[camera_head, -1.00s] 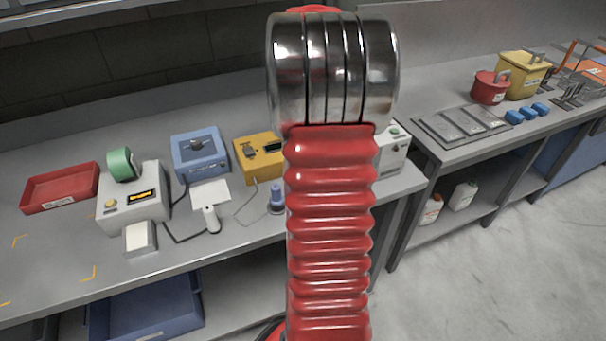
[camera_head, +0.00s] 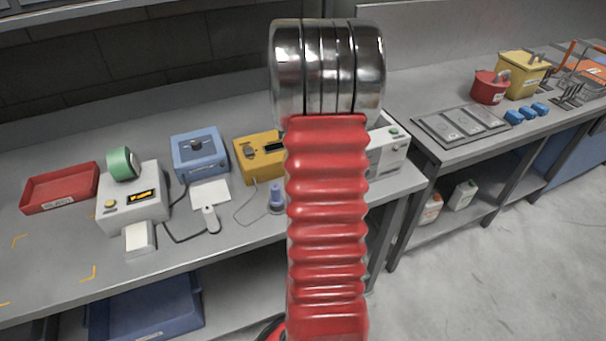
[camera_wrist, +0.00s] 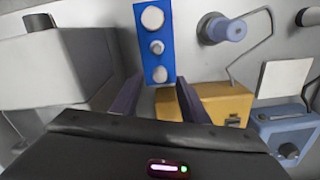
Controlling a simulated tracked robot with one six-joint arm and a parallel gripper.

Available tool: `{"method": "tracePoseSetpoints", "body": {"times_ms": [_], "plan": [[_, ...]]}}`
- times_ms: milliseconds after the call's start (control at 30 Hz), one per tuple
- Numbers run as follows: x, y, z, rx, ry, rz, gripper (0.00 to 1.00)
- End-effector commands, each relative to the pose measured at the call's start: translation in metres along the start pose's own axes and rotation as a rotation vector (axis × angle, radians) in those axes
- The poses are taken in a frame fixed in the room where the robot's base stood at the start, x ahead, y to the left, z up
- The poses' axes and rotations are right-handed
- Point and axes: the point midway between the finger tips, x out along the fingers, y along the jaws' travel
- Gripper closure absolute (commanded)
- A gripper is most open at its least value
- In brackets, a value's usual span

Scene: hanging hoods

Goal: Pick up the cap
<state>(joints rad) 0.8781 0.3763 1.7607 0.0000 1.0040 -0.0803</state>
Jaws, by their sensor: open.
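A narrow blue board (camera_wrist: 152,45) with three white round pieces in a row shows in the wrist view. They look like caps: a top one (camera_wrist: 153,17), a smaller middle one (camera_wrist: 157,47) and a bottom one (camera_wrist: 159,74). I cannot tell which is the cap meant. My gripper (camera_wrist: 160,80) is open, its two dark fingers either side of the board's lower end in the picture. Nothing is held between them. In the head view my red-sleeved arm hides the gripper and the board.
A yellow box (camera_wrist: 205,101) lies just beyond my fingertips, with a white box (camera_wrist: 55,65) on the left. A purple-grey bottle-like piece (camera_wrist: 228,30) with a cord stands nearby. The bench also holds a blue box (camera_head: 200,155) and a label printer (camera_head: 133,197).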

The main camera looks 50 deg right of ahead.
Motion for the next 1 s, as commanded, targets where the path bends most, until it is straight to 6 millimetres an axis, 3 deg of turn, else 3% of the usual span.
{"method": "tracePoseSetpoints", "body": {"times_ms": [233, 767, 1000], "plan": [[0.027, 0.000, -0.001, 0.000, -0.002, 0.000, 0.59], [0.028, 0.000, -0.001, -0.001, 0.000, 0.000, 0.59], [0.028, 0.000, -0.001, -0.001, 0.000, 0.000, 0.74]]}}
